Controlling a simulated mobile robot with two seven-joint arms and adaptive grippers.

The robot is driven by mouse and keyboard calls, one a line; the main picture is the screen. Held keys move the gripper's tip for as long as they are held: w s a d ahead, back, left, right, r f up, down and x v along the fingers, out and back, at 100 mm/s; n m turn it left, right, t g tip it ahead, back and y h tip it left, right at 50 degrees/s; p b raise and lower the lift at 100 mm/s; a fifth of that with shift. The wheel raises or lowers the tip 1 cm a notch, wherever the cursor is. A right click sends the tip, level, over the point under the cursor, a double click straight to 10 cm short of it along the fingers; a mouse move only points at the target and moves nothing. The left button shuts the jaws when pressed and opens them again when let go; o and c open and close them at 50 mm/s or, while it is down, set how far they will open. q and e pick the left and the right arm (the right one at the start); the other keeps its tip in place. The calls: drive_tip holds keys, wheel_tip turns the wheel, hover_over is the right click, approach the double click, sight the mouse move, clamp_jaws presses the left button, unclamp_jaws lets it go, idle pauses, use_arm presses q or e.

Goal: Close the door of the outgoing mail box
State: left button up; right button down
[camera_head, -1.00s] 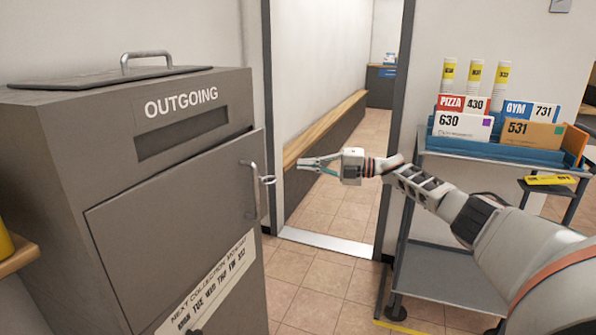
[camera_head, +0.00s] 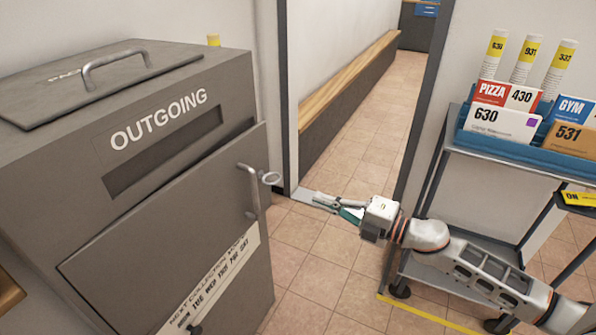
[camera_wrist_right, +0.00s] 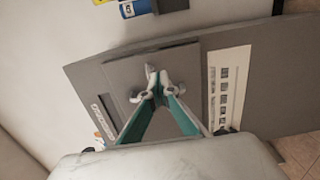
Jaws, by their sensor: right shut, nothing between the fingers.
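The grey outgoing mail box (camera_head: 60,150) fills the left of the head view. Its door (camera_head: 170,225) is slightly ajar, with the right edge standing out from the box front. In the right wrist view, the fingertips (camera_wrist_right: 155,84) meet in front of the sideways-looking box (camera_wrist_right: 265,75), partly hiding the door. My left gripper is not in view.
A cart (camera_head: 530,170) with a blue tray of parcels and tubes stands at the right, partly behind my right arm. A doorway with a tiled floor (camera_head: 370,130) and a wooden ledge (camera_head: 345,85) lies behind the gripper. A shelf edge (camera_head: 10,290) shows at lower left.

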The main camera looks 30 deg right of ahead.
sight(277, 183)
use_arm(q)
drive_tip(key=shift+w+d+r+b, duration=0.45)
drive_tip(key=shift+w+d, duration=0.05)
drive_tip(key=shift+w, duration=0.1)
use_arm(e)
drive_tip(key=shift+x, duration=6.75)
drive_tip(key=shift+s+a, duration=0.1)
drive_tip(key=shift+a, duration=0.05)
